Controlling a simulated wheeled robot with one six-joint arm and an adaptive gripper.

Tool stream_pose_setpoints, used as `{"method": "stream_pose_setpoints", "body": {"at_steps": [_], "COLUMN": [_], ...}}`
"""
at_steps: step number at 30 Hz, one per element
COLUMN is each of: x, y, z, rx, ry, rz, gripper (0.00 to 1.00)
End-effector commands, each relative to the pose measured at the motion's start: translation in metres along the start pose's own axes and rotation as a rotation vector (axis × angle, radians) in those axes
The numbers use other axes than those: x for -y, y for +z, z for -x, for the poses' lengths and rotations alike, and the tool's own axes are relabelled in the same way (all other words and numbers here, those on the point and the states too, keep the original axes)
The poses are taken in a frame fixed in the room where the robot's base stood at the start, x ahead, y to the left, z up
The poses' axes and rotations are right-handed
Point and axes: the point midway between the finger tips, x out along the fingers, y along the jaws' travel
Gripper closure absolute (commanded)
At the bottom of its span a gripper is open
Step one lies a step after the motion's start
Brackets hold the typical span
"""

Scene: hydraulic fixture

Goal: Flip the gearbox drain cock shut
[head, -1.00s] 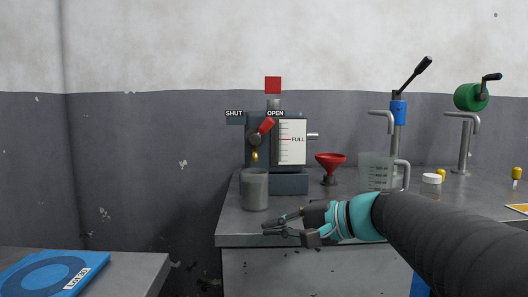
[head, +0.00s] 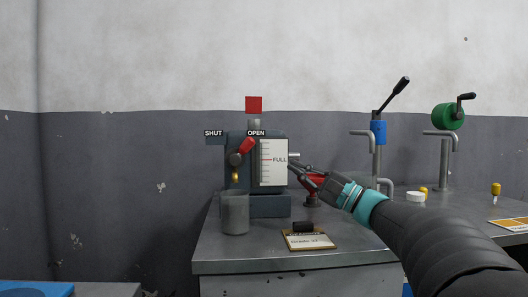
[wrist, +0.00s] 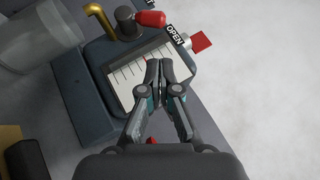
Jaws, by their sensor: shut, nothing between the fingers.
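The gearbox (head: 270,204) is a dark blue-grey block on the bench. Its drain cock has a red handle (head: 246,145) on a dark round pivot, tilted up and right toward the OPEN label (head: 256,133). The SHUT label (head: 213,133) is up and left of the pivot. A brass spout (head: 235,175) points down below it. My gripper (head: 292,167) is shut and empty, just right of the white FULL gauge. In the wrist view the shut fingertips (wrist: 164,62) overlap the gauge, and the red handle (wrist: 151,18) lies beyond them, apart.
A grey cup (head: 235,214) stands under the spout. A red funnel (head: 312,199) is partly hidden behind my gripper. A clipboard (head: 309,241) lies at the front of the bench. A blue pump (head: 378,132) and a green reel (head: 448,116) stand to the right.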

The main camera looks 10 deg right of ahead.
Motion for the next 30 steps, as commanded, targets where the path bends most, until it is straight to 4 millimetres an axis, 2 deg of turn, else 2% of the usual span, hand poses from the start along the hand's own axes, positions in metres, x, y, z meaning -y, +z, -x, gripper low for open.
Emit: {"method": "stream_pose_setpoints", "body": {"at_steps": [5,8,21,25,30], "x": [0.0,0.0,-0.001,-0.002,-0.002], "y": [0.001,0.001,0.003,0.002,0.002], "z": [-0.003,-0.012,-0.083,-0.096,-0.102], "rx": [0.001,0.003,0.005,0.004,0.003], "ry": [0.001,0.002,0.003,0.003,0.003], "rz": [-0.001,-0.001,-0.002,-0.001,-0.001], "gripper": [1.0,1.0,1.0,1.0,1.0]}}
